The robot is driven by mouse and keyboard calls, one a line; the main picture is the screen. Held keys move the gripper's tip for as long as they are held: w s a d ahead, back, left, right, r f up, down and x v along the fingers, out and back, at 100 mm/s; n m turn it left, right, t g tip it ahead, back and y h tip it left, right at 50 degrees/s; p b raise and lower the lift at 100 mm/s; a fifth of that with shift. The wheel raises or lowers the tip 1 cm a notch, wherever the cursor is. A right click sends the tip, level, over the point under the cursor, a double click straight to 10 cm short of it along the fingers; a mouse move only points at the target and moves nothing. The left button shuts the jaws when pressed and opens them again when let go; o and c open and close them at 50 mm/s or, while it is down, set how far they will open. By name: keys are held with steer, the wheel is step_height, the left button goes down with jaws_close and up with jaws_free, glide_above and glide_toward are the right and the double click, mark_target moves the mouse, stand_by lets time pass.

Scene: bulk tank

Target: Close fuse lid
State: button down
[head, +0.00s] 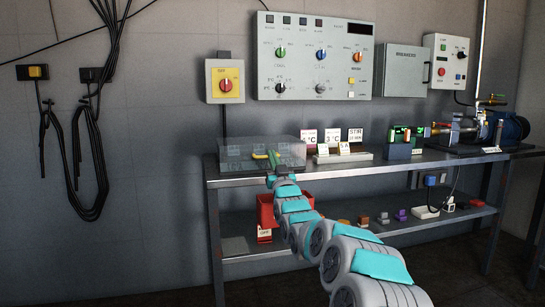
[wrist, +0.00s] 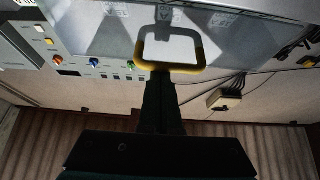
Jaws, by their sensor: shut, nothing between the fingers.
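The fuse lid (head: 237,150) is a clear see-through cover over a box at the left end of the metal bench. Pale labels show through it. In the wrist view the clear pane (wrist: 235,35) fills the upper part. A yellow handle (head: 259,156) sits on the lid; in the wrist view it is a yellow and black loop (wrist: 197,56). My gripper (head: 271,157) is shut and empty, with its tips at the handle. In the wrist view the fingers (wrist: 160,76) end at the handle's lower bar; I cannot tell if they touch. The lid's exact angle is unclear.
The bench (head: 398,166) carries label cards (head: 332,140), a green device (head: 403,142) and a blue motor (head: 512,127) to the right. A control panel (head: 315,57) and a yellow-faced switch box (head: 225,80) hang on the wall. A red bin (head: 265,212) stands on the lower shelf.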

steer(key=shift+w+a+f, duration=0.15)
steer(key=shift+w+f, duration=0.05)
steer(key=shift+f, duration=0.7)
step_height(320, 180, up, 4)
steer(key=s+d+f+g+h+p, duration=0.25)
steer(key=s+f+g, duration=0.3)
steer(key=s, duration=0.55)
steer(key=s+d+f+g+h+p, duration=0.15)
steer(key=s+d+f+g, duration=0.25)
steer(key=s+f, duration=0.5)
steer(key=s+d+f+g+h+p, duration=0.1)
steer(key=s+d+f+g+p, duration=0.3)
steer(key=s, duration=0.8)
steer(key=s+d+f+m+g+p, duration=0.1)
steer(key=s+d+g, duration=0.1)
steer(key=s, duration=1)
steer(key=s+d+f+m+g+h, duration=0.1)
steer(key=s+g, duration=0.4)
steer(key=s, duration=0.7)
steer(key=s+d+f+m+g+p, duration=0.1)
steer(key=s+d+f+g, duration=0.1)
steer(key=s, duration=1)
steer(key=shift+s+d+g+p, duration=0.4)
steer(key=shift+d+g, duration=0.15)
steer(key=shift+g, duration=0.3)
steer(key=shift+f, duration=0.1)
